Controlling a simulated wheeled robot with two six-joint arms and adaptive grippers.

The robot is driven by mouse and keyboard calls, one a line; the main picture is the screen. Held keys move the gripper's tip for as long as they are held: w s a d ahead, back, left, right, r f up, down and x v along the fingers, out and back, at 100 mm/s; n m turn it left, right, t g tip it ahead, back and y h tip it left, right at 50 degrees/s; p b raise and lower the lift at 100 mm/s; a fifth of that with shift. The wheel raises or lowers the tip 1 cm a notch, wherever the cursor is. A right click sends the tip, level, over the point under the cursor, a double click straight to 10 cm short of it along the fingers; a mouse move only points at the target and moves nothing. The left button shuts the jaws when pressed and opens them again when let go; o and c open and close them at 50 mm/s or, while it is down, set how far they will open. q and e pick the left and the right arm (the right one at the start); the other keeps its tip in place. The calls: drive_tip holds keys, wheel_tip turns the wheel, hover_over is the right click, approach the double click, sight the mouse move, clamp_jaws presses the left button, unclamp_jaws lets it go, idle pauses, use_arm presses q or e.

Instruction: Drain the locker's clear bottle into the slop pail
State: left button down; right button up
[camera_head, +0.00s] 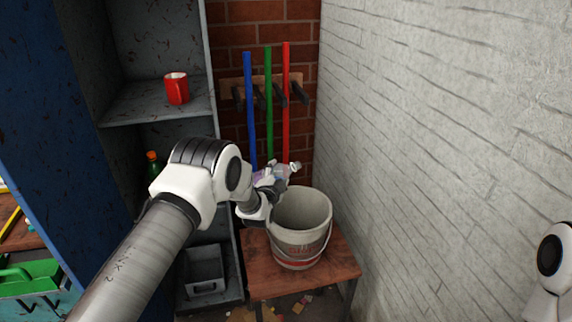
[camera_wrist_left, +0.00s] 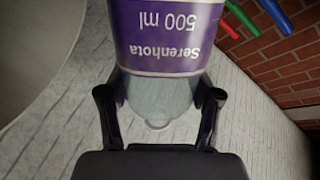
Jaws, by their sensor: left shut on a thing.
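The clear bottle (camera_head: 272,177) with a purple label is in my left gripper (camera_head: 266,192), beside the back left rim of the slop pail in the head view. It lies tilted well over, with its pale end toward the right. In the left wrist view the bottle (camera_wrist_left: 165,35) shows its label upside down, and the fingers (camera_wrist_left: 158,105) are shut on its clear part. The slop pail (camera_head: 300,238) is pale, with a red band and wire handle, and stands upright on a stool. Whether liquid is flowing cannot be seen. My right gripper is out of view.
The wooden stool (camera_head: 262,278) carries the pail. The open locker (camera_head: 130,101) at left holds a red mug (camera_head: 177,88), a green bottle (camera_head: 153,168) and a grey bin (camera_head: 204,271). Coloured poles (camera_head: 268,110) hang behind. A white brick wall (camera_head: 440,150) closes the right side.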

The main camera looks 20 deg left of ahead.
use_arm(q)
drive_tip(key=shift+s+a+f+m+y, duration=0.15)
drive_tip(key=shift+a+f+m, duration=0.1)
drive_tip(key=shift+f+m, duration=0.35)
drive_tip(key=shift+s+a+f+m+y, duration=0.1)
drive_tip(key=shift+a+f+m+y, duration=0.1)
drive_tip(key=shift+f+m, duration=0.4)
wheel_tip(320, 180, down, 3)
drive_tip(key=m+b, duration=0.2)
drive_tip(key=b, duration=0.1)
drive_tip(key=shift+a+f, duration=0.1)
drive_tip(key=shift+a, duration=0.05)
drive_tip(key=shift+w+f+m+y, duration=0.15)
drive_tip(key=shift+m+y, duration=0.1)
drive_tip(key=shift+m, duration=0.25)
drive_tip(key=shift+m+b, duration=0.3)
drive_tip(key=shift+m, duration=0.6)
drive_tip(key=shift+d+r+m+y+p, duration=0.2)
drive_tip(key=shift+r+m+y+p, duration=0.1)
drive_tip(key=shift+r+m, duration=0.45)
drive_tip(key=shift+d+r+m+y, duration=0.2)
drive_tip(key=shift+r+m+y, duration=0.1)
drive_tip(key=shift+r+m, duration=0.45)
drive_tip(key=shift+f+g, duration=0.15)
drive_tip(key=shift+g, duration=0.15)
drive_tip(key=shift+f, duration=0.1)
